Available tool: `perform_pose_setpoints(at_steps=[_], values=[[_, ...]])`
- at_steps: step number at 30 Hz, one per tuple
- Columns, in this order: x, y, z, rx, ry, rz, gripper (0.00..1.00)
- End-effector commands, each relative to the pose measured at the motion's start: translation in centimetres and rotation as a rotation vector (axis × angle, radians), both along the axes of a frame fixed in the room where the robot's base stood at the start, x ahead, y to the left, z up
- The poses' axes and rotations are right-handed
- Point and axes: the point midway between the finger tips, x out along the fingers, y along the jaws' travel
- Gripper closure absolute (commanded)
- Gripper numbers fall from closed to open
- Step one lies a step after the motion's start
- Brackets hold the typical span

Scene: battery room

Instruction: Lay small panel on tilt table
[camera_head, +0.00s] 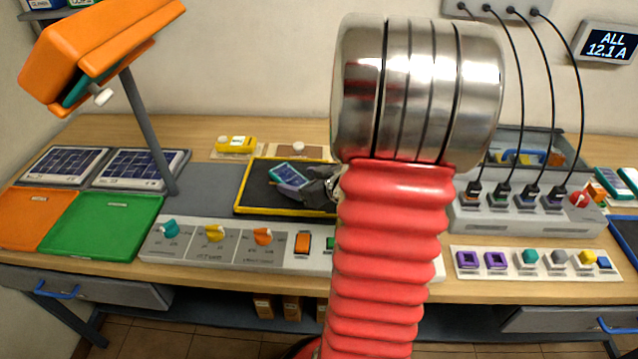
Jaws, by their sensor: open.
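A small panel (288,173) with a dark blue face and a teal edge is over the black, yellow-rimmed surface (246,200) in the middle of the bench, which seems to be the tilt table. My gripper (300,187) is open right at the panel, coming in from the right. One dark finger overlaps the panel's near edge. I cannot tell whether the fingers touch the panel or whether it lies flat on the surface. My red, ribbed arm (385,250) with its metal collar hides the right part of the surface.
An orange lamp (100,45) on a grey post (147,130) overhangs the left side. Larger panels (140,165), an orange tray (30,218) and a green tray (105,224) lie there. A knob console (215,243) runs along the front. Cables (548,90) hang at right.

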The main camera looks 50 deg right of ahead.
Motion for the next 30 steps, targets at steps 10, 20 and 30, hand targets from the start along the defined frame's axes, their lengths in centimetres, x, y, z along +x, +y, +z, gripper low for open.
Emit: perform_pose_setpoints(at_steps=[10, 20, 30], values=[[-4.0, 0.5, 2.3, -0.002, -0.001, -0.002, 0.31], [-7.3, 0.9, 4.1, -0.001, -0.002, -0.002, 0.31], [-8.0, 1.1, 4.4, 0.0, -0.001, 0.001, 0.31]])
